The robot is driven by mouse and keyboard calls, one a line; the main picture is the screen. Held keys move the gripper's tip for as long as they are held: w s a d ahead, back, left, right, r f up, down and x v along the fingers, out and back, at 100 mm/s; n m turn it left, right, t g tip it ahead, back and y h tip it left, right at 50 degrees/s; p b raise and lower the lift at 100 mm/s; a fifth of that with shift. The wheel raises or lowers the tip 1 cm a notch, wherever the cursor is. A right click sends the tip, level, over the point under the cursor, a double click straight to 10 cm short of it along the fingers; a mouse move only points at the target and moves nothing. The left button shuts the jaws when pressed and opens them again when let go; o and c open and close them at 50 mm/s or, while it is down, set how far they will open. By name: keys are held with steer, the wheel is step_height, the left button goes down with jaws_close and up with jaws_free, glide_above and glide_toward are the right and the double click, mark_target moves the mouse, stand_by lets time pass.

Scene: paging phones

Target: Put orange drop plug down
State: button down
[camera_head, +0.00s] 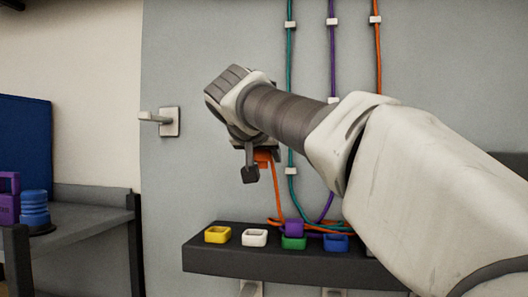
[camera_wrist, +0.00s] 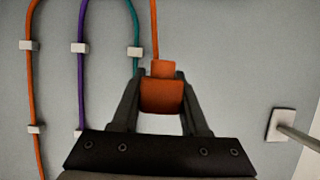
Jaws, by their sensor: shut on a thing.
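The orange plug (camera_wrist: 162,95) is a small orange block with a narrower top, from which an orange cable runs up in the wrist view. My gripper (camera_wrist: 160,80) is shut on it, one dark finger on each side. In the head view the orange plug (camera_head: 263,157) shows partly behind my gripper (camera_head: 254,165), in front of the grey wall panel and above the dark shelf (camera_head: 230,261). My arm hides part of the orange cable (camera_head: 378,55) and the right part of the shelf.
On the shelf stand yellow (camera_head: 217,235), white (camera_head: 254,238), green (camera_head: 293,243) and blue (camera_head: 336,243) holders. A purple block (camera_head: 294,228) is at the green one; I cannot tell if it sits inside. Cables tangle behind. A wall hook (camera_head: 168,121) is at left.

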steer(key=shift+w+a, duration=0.2)
steer(key=shift+a, duration=0.65)
steer(key=shift+d+f, duration=0.3)
steer(key=shift+f, duration=0.15)
steer(key=shift+s+d+f+n+y+b, duration=1.35)
steer(key=shift+d+n+y+b, duration=1.05)
steer(key=shift+d+b, duration=1.9)
steer(key=w+a+f, duration=0.1)
steer(key=a+f, duration=0.1)
steer(key=a, duration=0.1)
steer(key=a+f, duration=0.2)
steer(key=a, duration=0.1)
steer(key=w+a+f+p, duration=0.1)
steer(key=a+f, duration=0.1)
steer(key=a, duration=0.2)
steer(key=shift+w, duration=0.35)
steer(key=shift+a+f, duration=0.1)
steer(key=shift+f, duration=2)
steer(key=shift+f+b, duration=0.1)
steer(key=shift+b, duration=0.2)
